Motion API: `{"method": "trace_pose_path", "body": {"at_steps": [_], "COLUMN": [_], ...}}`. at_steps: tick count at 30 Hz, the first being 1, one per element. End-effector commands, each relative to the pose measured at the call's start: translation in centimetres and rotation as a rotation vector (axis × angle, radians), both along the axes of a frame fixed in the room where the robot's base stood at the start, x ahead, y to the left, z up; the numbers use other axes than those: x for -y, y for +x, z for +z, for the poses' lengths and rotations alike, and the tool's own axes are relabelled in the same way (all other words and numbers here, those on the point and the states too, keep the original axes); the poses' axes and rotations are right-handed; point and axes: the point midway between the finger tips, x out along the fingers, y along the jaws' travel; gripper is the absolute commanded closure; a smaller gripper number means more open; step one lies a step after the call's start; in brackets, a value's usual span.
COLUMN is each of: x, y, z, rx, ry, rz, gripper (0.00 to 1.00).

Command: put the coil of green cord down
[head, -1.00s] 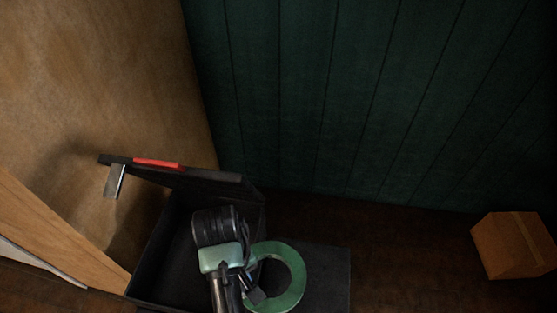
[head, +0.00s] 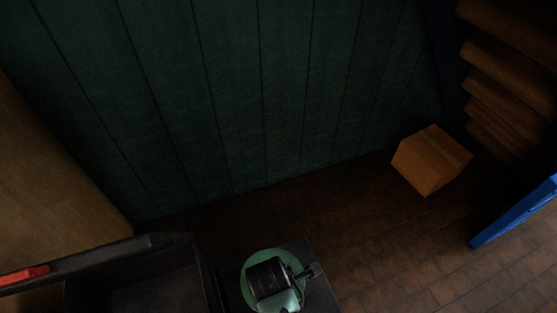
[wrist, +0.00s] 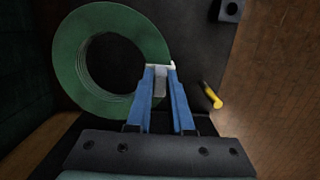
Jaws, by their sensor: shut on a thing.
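The coil of green cord is a flat ring. In the wrist view the coil (wrist: 78,62) fills the upper left, and its right edge lies at my fingertips. My gripper (wrist: 160,74), with blue fingers, is shut on that edge. In the head view the coil (head: 256,260) is at the bottom centre, partly covered by my wrist. It is over a dark flat surface (head: 320,294) beside the open black case. I cannot tell whether the coil touches that surface.
The open black case (head: 212,282) is at lower left, its lid (head: 100,256) raised. A cardboard box (head: 428,162) stands on the floor by the green wall. A blue object (head: 515,212) and wooden steps (head: 500,95) are at right. A yellow piece (wrist: 212,97) is near my fingers.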

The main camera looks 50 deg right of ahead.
Motion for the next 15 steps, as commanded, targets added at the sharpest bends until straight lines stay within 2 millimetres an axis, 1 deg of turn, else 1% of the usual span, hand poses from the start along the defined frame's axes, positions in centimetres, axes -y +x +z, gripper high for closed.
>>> {"method": "trace_pose_path", "body": {"at_steps": [1,3,6,10,15], "x": [0.0,0.0,0.0,0.0,0.1], "y": [-0.1,0.0,0.0,0.0,0.0], "z": [-1.4,-2.7,-4.0,-5.0,-7.5], "rx": [-0.003,-0.002,-0.001,0.000,0.000], "ry": [0.002,0.001,0.000,-0.001,-0.001], "rz": [0.000,0.000,0.000,-0.002,-0.002], "gripper": [1.00,1.00,1.00,1.00,1.00]}}
